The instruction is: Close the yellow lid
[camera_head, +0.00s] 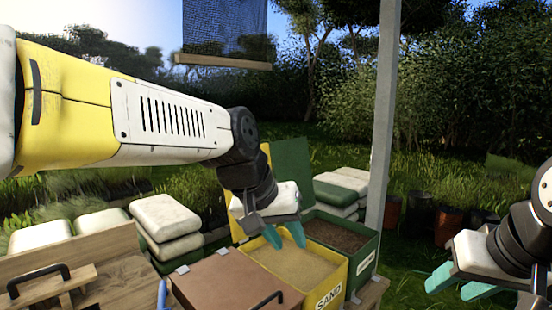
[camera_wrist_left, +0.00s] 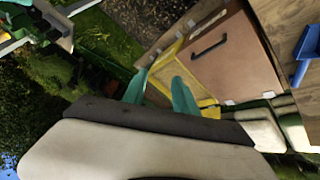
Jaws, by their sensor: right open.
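The yellow lid (camera_head: 237,231) stands open and raised at the back of the yellow bin (camera_head: 334,292) labelled SAND. My left arm and gripper hide much of it. Sand (camera_head: 290,264) shows in the bin. My left gripper (camera_head: 285,238) is over the back of the bin, in front of the lid, with its teal fingers apart and nothing seen between them. In the left wrist view the fingers (camera_wrist_left: 160,92) are apart beside the yellow bin's edge; contact with the lid cannot be told. My right gripper (camera_head: 458,284) is open and empty at the lower right, away from the bins.
A green bin (camera_head: 362,268) with dark soil and a raised green lid (camera_head: 291,165) stands right of the yellow bin. A shut brown lid (camera_head: 225,284) with a black handle lies left. A metal post (camera_head: 384,120) rises behind. White sacks (camera_head: 165,217) are stacked behind.

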